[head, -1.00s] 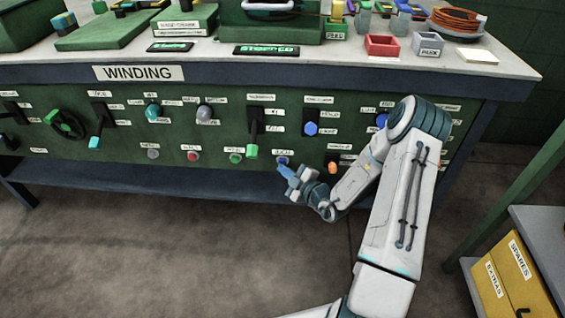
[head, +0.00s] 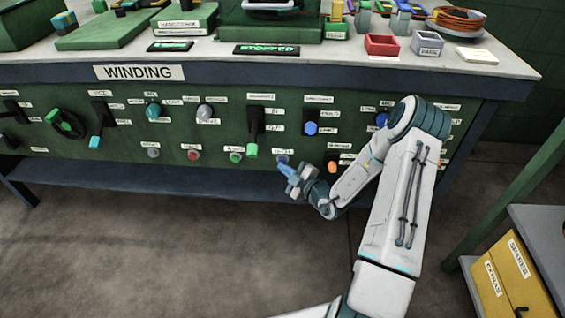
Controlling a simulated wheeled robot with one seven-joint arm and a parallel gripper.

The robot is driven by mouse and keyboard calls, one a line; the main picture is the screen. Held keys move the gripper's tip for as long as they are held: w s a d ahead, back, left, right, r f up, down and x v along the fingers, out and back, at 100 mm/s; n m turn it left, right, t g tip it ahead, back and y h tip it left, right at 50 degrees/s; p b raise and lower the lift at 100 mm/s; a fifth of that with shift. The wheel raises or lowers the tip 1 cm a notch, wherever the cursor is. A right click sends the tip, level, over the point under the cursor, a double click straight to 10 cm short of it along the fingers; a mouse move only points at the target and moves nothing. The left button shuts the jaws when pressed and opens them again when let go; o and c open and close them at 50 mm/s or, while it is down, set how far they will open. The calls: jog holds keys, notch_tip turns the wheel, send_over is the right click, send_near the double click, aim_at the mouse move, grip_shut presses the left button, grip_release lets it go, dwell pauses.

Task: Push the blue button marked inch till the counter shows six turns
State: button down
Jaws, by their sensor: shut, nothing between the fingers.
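The blue inch button (head: 282,158) is in the bottom row of the green winding panel, under a small label. My gripper (head: 284,168) is shut and empty. Its tips are right at the button, just below it in the picture, and partly cover it. I cannot tell whether they touch or press it. A dark display (head: 267,50) on the bench top reads STOPPED in green. A smaller display (head: 170,46) to its left shows green characters too small to read, so I cannot tell the turn count.
A green button (head: 236,157) and a red button (head: 194,154) are to the left in the same row. An orange control (head: 332,167) is close on the right, near my wrist. A green-handled lever (head: 252,149) is just up and left. The floor in front is clear.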

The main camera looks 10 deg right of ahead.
jog(key=shift+s+a+p, duration=0.2)
jog(key=shift+s+p, duration=0.3)
jog(key=shift+s, duration=0.2)
jog(key=s, duration=0.1)
jog(key=s+a+p, duration=0.1)
jog(key=s, duration=0.1)
jog(key=s+p, duration=0.1)
jog(key=shift+s+a, duration=0.3)
jog(key=shift+s, duration=0.1)
dwell(0.4)
